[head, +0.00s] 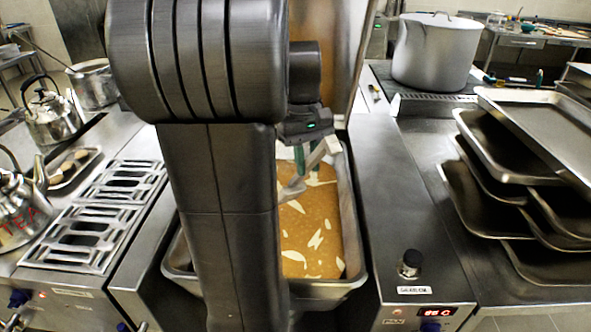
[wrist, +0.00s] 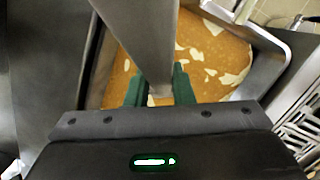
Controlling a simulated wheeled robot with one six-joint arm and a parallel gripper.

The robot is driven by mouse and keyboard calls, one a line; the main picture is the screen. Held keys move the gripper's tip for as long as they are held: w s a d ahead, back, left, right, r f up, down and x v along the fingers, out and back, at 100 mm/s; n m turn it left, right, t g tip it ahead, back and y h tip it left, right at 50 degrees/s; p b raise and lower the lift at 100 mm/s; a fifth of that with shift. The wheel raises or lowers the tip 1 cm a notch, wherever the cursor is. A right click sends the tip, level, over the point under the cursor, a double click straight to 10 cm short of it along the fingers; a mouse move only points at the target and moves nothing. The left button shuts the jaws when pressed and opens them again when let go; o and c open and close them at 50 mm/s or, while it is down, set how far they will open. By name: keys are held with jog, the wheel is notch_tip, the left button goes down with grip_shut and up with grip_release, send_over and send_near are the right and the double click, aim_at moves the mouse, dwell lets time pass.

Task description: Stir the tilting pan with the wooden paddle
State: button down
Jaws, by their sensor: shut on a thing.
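The tilting pan (head: 353,235) is a deep steel vessel holding orange-brown liquid with pale pieces (head: 312,228). Its raised lid (head: 335,50) stands behind it. In the wrist view the pan's rim (wrist: 278,62) curves around the liquid at the right. My gripper (head: 308,160) is over the pan, its green fingers shut on the paddle (head: 325,152), which looks greyish and slants down to the left. In the wrist view the paddle's shaft (wrist: 145,40) runs between the fingers (wrist: 160,92). My arm hides the pan's left part and the paddle's lower end; I cannot tell whether it touches the liquid.
A burner grate (head: 95,215) and kettles (head: 50,112) stand at the left. A large pot (head: 432,55) is at the back right, and stacked trays (head: 490,150) are at the right. A black knob (head: 411,262) rises from the steel top right of the pan.

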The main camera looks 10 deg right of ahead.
jog(key=shift+s+r, duration=0.1)
jog(key=shift+r, duration=0.2)
jog(key=shift+r+p, duration=0.15)
jog(key=shift+p, duration=1.55)
notch_tip(320, 180, down, 18)
jog(key=b, duration=1)
jog(key=shift+b, duration=0.3)
